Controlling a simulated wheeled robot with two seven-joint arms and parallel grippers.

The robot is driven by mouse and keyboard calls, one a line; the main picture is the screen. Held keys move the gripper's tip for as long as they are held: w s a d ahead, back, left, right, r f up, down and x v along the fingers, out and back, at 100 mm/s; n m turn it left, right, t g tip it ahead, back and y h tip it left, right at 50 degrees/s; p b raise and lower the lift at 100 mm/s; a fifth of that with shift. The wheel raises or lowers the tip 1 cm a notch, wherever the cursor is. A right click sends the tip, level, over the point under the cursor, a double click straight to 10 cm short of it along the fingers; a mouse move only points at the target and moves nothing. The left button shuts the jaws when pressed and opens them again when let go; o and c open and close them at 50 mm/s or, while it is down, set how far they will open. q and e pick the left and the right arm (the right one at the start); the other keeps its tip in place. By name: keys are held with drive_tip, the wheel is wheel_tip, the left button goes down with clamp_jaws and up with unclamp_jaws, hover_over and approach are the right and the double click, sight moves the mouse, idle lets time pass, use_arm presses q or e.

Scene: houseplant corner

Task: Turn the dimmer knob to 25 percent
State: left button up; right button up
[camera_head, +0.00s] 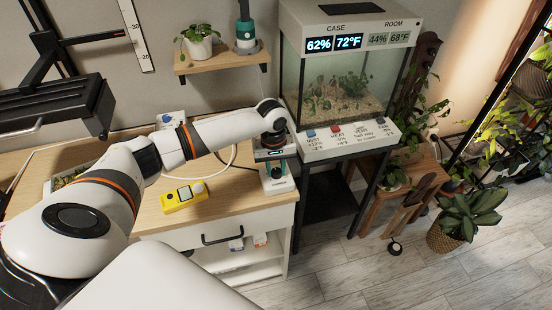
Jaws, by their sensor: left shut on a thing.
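My left arm reaches across the wooden tabletop, and its gripper (275,170) points down at the table's right corner. The gripper is shut on the dimmer knob, which it mostly hides. The small white dimmer unit (281,186) sits under the fingers at the corner of the table. The knob's pointer and any percent marks are too small or too covered to read. My right gripper is not in view.
A yellow meter (184,195) lies on the wooden table (235,195), left of the dimmer. A white cable curves behind my arm. A glass plant case (345,85) with readouts stands close on the right. A wall shelf (222,61) holds a potted plant.

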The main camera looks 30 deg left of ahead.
sight(275, 173)
use_arm(q)
drive_tip(key=n+p, duration=0.2)
drive_tip(key=p, duration=0.2)
drive_tip(key=n+p, duration=0.3)
drive_tip(key=p, duration=0.1)
drive_tip(key=n+p, duration=0.2)
drive_tip(key=p, duration=0.2)
drive_tip(key=shift+s+r+n, duration=0.1)
drive_tip(key=shift+r+n, duration=0.15)
drive_tip(key=shift+n, duration=0.15)
drive_tip(key=shift+f+n+p, duration=0.2)
drive_tip(key=shift+n+p, duration=0.7)
drive_tip(key=shift+p, duration=0.1)
drive_tip(key=o, duration=1)
drive_tip(key=r, duration=1.2)
drive_tip(key=shift+s, duration=0.3)
